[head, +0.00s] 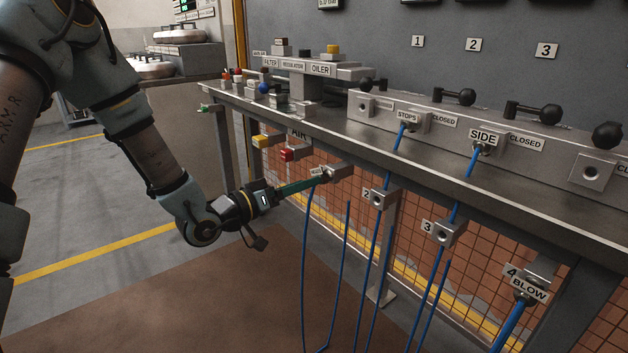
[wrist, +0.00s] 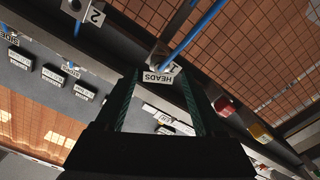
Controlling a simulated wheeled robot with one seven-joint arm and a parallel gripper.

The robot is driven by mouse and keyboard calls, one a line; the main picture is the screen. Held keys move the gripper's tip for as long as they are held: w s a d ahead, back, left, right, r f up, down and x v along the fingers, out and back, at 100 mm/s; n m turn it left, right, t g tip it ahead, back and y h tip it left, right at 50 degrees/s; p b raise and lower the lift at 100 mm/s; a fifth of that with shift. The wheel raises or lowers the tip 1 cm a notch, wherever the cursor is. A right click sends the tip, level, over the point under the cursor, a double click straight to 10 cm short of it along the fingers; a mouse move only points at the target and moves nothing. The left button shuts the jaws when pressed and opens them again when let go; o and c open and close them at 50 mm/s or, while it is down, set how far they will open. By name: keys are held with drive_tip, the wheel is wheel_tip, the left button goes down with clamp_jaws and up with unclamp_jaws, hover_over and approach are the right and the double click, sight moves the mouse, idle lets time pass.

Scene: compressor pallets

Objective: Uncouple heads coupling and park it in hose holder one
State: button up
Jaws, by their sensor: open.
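The heads coupling is at hose holder one (head: 340,173) under the bench edge, with its HEADS tag (wrist: 158,77) facing my wrist camera. Its body is mostly hidden by the tag and fingers, so I cannot tell how deeply it sits. Its blue hose (head: 304,260) hangs below the holder in the head view; a blue hose also shows in the wrist view (wrist: 198,32). My gripper (head: 322,179) is open, its green fingers reaching to the holder. In the wrist view the tag lies between the fingertips (wrist: 158,74). The leftmost manifold port (head: 366,105) has no hose.
The STOPS (head: 408,116) and SIDE (head: 482,138) hoses run from the manifold past holder two (head: 379,198) and holder three (head: 443,232). The BLOW hose (head: 515,322) hangs at holder four. Red (head: 290,154) and yellow blocks are left of holder one. Floor in front is clear.

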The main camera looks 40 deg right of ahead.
drive_tip(key=a, duration=0.6)
drive_tip(key=shift+w+a, duration=0.1)
drive_tip(key=shift+w, duration=0.05)
